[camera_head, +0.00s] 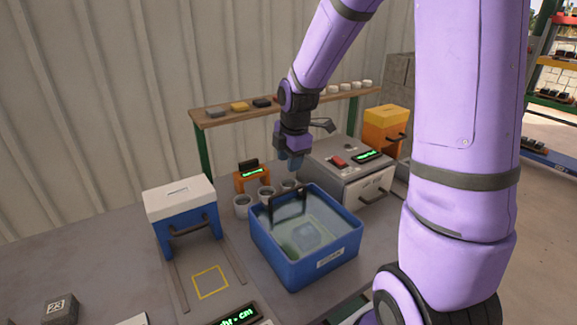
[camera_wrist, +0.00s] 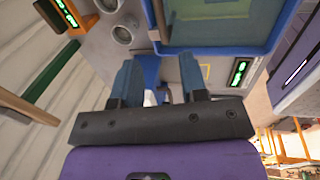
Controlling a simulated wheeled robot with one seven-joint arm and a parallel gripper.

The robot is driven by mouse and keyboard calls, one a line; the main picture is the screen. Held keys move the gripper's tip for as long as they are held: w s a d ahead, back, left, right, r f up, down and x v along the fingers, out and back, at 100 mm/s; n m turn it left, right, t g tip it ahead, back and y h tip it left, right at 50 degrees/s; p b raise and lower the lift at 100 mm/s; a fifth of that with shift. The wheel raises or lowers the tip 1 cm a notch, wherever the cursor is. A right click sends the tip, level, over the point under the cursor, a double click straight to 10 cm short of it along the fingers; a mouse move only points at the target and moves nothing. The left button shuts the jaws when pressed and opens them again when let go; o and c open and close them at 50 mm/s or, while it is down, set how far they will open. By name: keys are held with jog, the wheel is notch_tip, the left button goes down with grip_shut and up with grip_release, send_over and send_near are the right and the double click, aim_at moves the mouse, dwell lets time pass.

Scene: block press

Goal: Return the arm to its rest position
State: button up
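My gripper (camera_head: 296,162) hangs from my purple arm, pointing down above the back of the blue water tub (camera_head: 288,280). In the wrist view my gripper (camera_wrist: 161,82) shows its two blue-grey fingers set apart, with nothing held between them. The gap shows the blue and white press and grey table behind. The fingertips look clear of the tub in the head view, but their exact height is hard to tell.
A blue press with a white top (camera_head: 182,205) stands left of the tub. Several grey cups (camera_head: 242,206) and an orange device (camera_head: 250,178) sit behind it. A grey machine (camera_head: 352,170) and an orange box (camera_head: 385,128) stand right. A shelf (camera_head: 225,117) runs behind.

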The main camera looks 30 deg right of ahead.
jog(key=shift+r, duration=0.1)
dwell(0.5)
jog(key=s+a+r+m+t, duration=0.1)
jog(key=s+a+r+m, duration=0.2)
jog(key=s+r+m, duration=0.5)
jog(key=s+a+r+m+t, duration=0.2)
jog(key=s+r+m, duration=0.7)
jog(key=s, duration=0.7)
jog(key=shift+a+r+m, duration=0.25)
jog(key=shift+a+m, duration=0.25)
jog(key=shift+a, duration=0.25)
